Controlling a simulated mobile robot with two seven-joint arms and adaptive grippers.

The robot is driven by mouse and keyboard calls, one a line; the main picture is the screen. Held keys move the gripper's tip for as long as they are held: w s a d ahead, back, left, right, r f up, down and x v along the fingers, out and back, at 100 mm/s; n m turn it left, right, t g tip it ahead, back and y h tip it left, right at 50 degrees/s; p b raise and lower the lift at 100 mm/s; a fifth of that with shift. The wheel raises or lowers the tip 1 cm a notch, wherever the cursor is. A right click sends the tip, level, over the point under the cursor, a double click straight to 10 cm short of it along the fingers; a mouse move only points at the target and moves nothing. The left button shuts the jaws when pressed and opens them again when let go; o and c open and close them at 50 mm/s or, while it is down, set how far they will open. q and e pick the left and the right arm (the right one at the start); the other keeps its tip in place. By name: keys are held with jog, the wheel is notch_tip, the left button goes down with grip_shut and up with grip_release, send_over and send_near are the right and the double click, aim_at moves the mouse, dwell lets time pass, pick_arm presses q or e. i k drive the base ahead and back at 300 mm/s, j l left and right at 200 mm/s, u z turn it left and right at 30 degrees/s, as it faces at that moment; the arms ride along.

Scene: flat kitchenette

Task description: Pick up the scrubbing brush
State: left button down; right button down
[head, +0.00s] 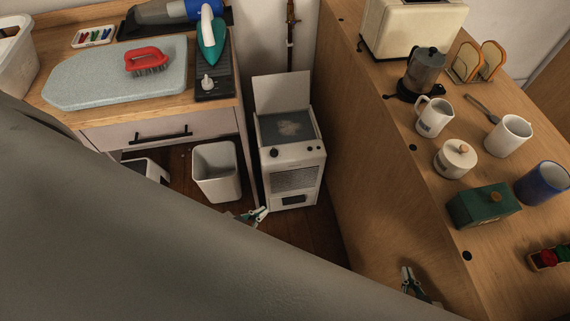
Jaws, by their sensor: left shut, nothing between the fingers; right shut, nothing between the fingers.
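The scrubbing brush (147,57) has a red handle and dark bristles. It lies bristles down on a grey speckled ironing board (85,84) on the left wooden counter. My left gripper (263,214) is shut and empty, low in front of the small white stove, well below and to the right of the brush. My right gripper (405,270) is shut and empty beside the right counter's side, far from the brush. A large grey surface fills the lower left and hides much of the floor and my arms.
A teal and white iron (212,40) stands just right of the brush. A blue and grey appliance (165,13) lies behind. A white bin (217,172) and the stove (291,165) stand on the floor. The right counter holds a toaster (408,28), jug (434,118) and green box (483,206).

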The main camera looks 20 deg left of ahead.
aim_at(158, 59)
jog(key=j+u, duration=0.2)
jog(key=u, duration=1.45)
